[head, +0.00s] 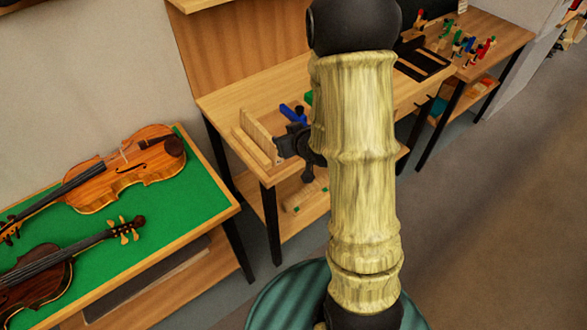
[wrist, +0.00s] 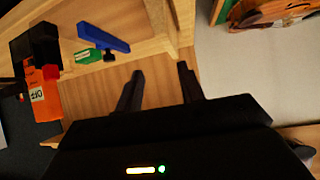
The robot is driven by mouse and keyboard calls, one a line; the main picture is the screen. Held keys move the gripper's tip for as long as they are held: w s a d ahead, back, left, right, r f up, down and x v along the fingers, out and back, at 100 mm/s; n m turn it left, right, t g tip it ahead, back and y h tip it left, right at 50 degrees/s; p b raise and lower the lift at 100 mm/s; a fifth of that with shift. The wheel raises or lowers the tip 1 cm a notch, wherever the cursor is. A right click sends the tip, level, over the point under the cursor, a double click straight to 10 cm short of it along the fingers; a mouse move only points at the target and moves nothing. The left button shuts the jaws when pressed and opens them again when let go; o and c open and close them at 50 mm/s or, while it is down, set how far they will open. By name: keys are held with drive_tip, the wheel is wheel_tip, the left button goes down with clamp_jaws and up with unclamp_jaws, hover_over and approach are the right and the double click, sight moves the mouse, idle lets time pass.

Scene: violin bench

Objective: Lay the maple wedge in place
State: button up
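My gripper (wrist: 160,70) shows in the wrist view with its two dark fingers apart and only wood-coloured surface visible between them. In the head view my gripper (head: 289,142) is at the left end of the wooden bench, close to pale upright wooden pieces (head: 257,130). These pieces also show beyond the fingertips in the wrist view (wrist: 158,22). I cannot tell which piece, if any, is the maple wedge. My arm hides the middle of the bench in the head view.
A blue clamp-like tool (wrist: 103,37) and a green piece (wrist: 88,56) lie near the fingers. An orange box (wrist: 42,95) is further left. Two violins (head: 130,168) lie on a green-topped table (head: 165,225). A second bench (head: 505,40) stands at the back right. Open floor lies right.

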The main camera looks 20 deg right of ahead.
drive_tip(key=s+a+r+g, duration=0.1)
drive_tip(key=s+g, duration=0.1)
drive_tip(key=s, duration=0.4)
drive_tip(key=s+a+r+m+g+h, duration=0.1)
drive_tip(key=s+r+g, duration=0.1)
drive_tip(key=s, duration=0.4)
drive_tip(key=s+a+r+m+g+h, duration=0.1)
drive_tip(key=s+g, duration=0.3)
drive_tip(key=s, duration=0.2)
drive_tip(key=shift+a+r, duration=0.3)
